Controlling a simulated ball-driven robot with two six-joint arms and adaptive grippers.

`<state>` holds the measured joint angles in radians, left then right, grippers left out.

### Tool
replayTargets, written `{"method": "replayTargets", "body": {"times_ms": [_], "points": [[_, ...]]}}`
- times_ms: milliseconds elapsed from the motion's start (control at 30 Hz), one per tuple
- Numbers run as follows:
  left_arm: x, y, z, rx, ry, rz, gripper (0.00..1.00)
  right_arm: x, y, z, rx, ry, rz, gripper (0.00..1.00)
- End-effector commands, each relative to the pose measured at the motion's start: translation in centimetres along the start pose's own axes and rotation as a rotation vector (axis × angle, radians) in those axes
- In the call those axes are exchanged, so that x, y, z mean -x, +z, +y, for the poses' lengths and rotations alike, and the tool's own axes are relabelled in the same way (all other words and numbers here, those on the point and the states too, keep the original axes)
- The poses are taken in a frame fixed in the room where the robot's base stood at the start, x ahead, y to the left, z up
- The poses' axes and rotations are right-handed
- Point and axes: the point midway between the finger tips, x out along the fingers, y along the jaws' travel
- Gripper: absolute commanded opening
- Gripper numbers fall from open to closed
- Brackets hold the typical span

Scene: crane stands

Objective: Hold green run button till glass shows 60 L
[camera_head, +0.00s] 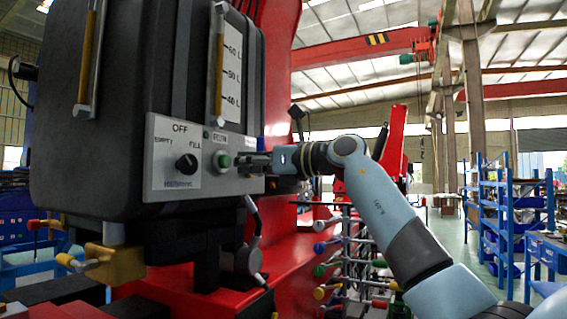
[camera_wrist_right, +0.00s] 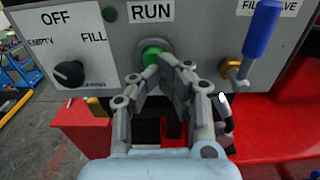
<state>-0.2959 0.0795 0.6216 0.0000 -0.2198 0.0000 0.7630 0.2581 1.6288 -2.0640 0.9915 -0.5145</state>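The green run button (camera_head: 223,161) sits on the grey control panel (camera_head: 165,150) of a dark tank; it also shows under the RUN label in the wrist view (camera_wrist_right: 151,54). My right gripper (camera_head: 243,160) is at the button from the right. In the wrist view its fingertips (camera_wrist_right: 160,66) are close together over the button's lower right edge; whether they press it I cannot tell. The sight glass (camera_head: 219,70) has amber in its tube beside the scale (camera_head: 233,75) marked 60, 50 and 40 L; the exact level is hard to read. My left gripper is not in view.
A black selector knob (camera_head: 187,164) with OFF, EMPTY and FILL marks is left of the button. A blue-handled valve (camera_wrist_right: 262,30) is to its right. Another amber tube (camera_head: 88,55) is on the tank's left.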

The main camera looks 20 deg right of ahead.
Motion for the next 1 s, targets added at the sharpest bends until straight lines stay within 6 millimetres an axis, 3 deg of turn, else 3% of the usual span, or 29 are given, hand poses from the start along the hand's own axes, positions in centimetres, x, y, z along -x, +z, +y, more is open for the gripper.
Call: {"method": "replayTargets", "body": {"times_ms": [267,433,567,1000], "points": [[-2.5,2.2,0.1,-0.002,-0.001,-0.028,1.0,6.4,-0.4,-0.4,0.007,-0.003,0.003,0.0],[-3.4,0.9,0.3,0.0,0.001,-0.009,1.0,9.1,-0.2,-0.3,0.005,-0.002,0.001,0.0],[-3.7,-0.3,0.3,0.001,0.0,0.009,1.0,10.1,-0.1,-0.2,0.002,0.0,0.0,0.0],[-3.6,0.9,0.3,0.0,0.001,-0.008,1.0,10.3,0.1,-0.2,0.001,0.001,-0.001,0.0]]}}
